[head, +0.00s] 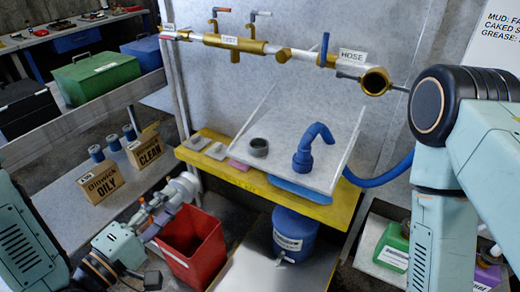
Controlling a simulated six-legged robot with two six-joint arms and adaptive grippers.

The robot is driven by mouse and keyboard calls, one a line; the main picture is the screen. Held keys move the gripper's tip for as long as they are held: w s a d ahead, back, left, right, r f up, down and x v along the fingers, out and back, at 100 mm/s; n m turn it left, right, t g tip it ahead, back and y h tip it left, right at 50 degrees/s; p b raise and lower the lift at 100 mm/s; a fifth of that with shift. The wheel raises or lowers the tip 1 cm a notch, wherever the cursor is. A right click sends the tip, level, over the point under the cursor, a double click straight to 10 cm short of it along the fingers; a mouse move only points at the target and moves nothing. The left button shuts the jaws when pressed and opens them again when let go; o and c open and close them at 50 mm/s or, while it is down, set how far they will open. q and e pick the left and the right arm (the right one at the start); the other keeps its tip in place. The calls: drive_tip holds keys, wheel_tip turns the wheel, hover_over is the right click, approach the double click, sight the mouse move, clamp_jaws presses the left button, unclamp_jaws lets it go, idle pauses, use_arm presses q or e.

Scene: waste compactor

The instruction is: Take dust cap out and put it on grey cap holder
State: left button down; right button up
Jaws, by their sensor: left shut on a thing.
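My left gripper (176,193) reaches in from the lower left, above the red bin and left of the yellow bench. It is shut on a pale grey rounded thing (188,183) that looks like the dust cap; the fingers partly hide it. A dark grey ring (258,147), which looks like the grey cap holder, stands on the light tray (290,170), apart from my gripper and to its right. The brass pipe end (376,82) by the HOSE label is open and dark inside. My right arm shows at the right, but its gripper is out of view.
A blue hose (312,145) with a bent end stands on the tray. The yellow bench edge (265,190) runs below. A red bin (192,245) and blue drum (295,236) stand beneath. Cardboard boxes (103,183) are left. Brass pipework (240,43) crosses the back panel.

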wheel_tip(320, 180, down, 14)
drive_tip(key=b, duration=1.4)
drive_tip(key=shift+s+r, duration=0.1)
